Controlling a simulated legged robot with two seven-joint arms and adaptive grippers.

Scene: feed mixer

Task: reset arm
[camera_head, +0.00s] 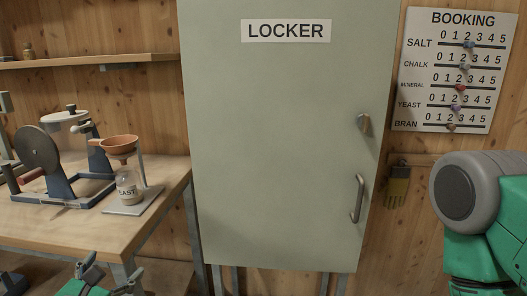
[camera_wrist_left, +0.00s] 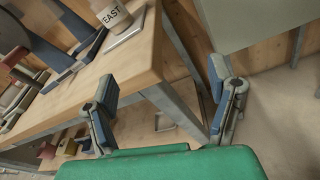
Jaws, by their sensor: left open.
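My left gripper (camera_head: 112,277) shows at the bottom left of the head view, low in front of the wooden table. In the left wrist view my left gripper (camera_wrist_left: 163,98) has its two blue-grey fingers wide apart with nothing between them. Beyond the fingers are the table's edge, its metal leg and the floor. A grey and green arm part of mine (camera_head: 470,205) shows at the right edge of the head view. My right gripper is not in view.
A wooden table (camera_head: 150,205) at left bears a mixer device (camera_head: 65,160), a funnel stand (camera_head: 146,170) and a labelled jar (camera_head: 129,188). A closed grey-green locker (camera_head: 280,140) stands centrally.

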